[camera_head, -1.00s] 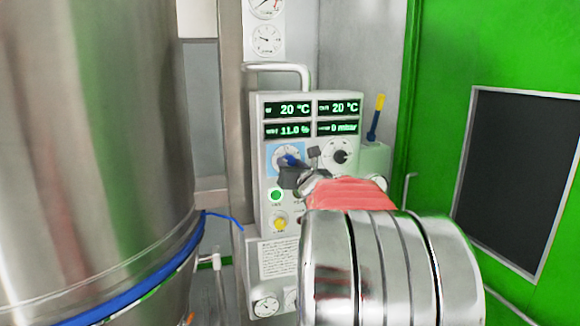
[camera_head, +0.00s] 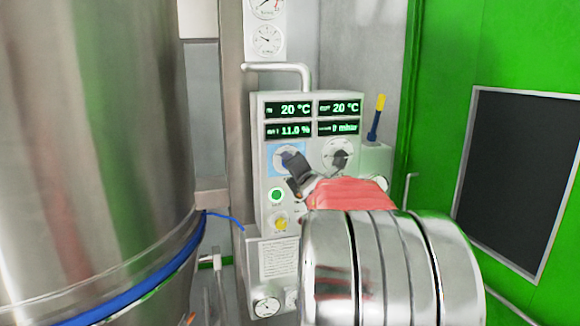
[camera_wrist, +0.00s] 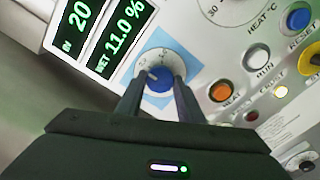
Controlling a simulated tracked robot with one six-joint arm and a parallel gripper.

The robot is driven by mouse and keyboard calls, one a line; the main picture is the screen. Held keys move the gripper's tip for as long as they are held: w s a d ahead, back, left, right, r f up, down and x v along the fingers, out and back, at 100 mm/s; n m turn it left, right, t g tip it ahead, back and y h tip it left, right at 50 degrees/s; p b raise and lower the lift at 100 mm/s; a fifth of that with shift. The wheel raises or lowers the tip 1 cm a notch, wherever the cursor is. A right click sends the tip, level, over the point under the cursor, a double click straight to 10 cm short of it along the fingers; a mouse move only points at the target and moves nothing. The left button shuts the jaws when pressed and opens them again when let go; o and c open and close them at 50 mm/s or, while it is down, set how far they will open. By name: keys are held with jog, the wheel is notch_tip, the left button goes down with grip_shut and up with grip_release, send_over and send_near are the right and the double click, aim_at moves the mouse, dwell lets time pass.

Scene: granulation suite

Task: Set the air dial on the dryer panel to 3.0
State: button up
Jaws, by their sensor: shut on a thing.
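The air dial (camera_head: 275,158) is at the upper left of the dryer panel (camera_head: 261,205), on a light blue square. Its blue knob (camera_wrist: 160,84) sits in a white scale ring in the wrist view. My gripper (camera_wrist: 158,77) is shut on this knob, one dark finger on each side. In the head view my gripper (camera_head: 297,168) covers part of the dial. A pale pointer mark shows on the knob's upper left in the wrist view. The scale figures are too small to read surely.
The heat dial (camera_head: 338,154) is just right of the air dial. Displays (camera_head: 289,109) are above; a green button (camera_head: 276,195) and yellow knob (camera_head: 280,222) are below. A steel vessel (camera_head: 90,150) fills the left and a green door (camera_head: 440,60) the right.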

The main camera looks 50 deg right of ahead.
jog(key=shift+f+m, duration=0.15)
jog(key=shift+m, duration=6.05)
jog(key=shift+f, duration=0.1)
jog(key=o, duration=1.1)
jog(key=shift+c, duration=0.2)
jog(key=shift+r, duration=0.2)
jog(key=v, duration=1.3)
jog(key=shift+s, duration=0.35)
